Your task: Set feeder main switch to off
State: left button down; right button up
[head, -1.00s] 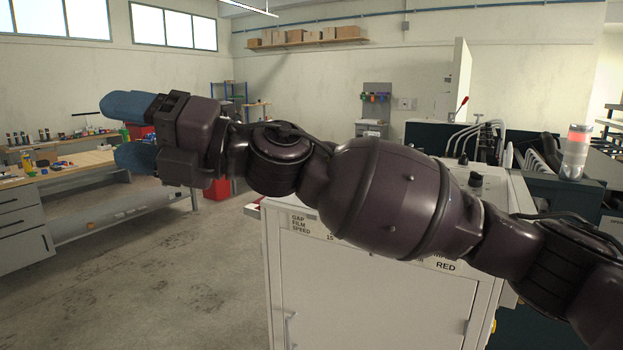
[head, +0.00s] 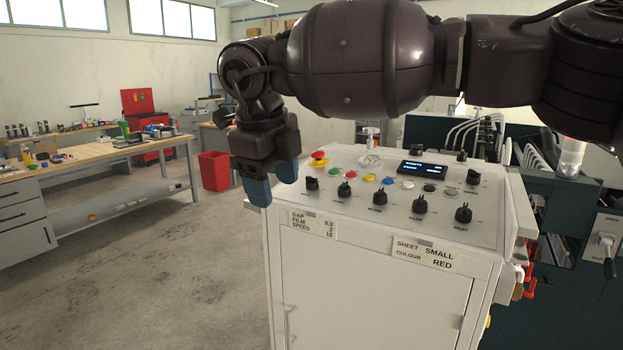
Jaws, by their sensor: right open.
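The control panel (head: 300,210) has a front row of several black rotary knobs, one of them the leftmost knob (head: 312,184); their labels are too small to read. I cannot tell which one is the feeder main switch. My right gripper (head: 271,182) points down at the panel's left edge, left of the leftmost knob. Its blue fingers are apart and hold nothing. My left gripper is not in view.
A red emergency button (head: 319,157), coloured buttons and a small display (head: 422,169) are on the panel. Red and yellow handles (head: 524,282) stick out of the cabinet's right side. A workbench (head: 90,158) and red bin (head: 214,171) stand left. The floor between is clear.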

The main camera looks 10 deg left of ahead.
aim_at(313, 184)
jog(key=i, duration=0.95)
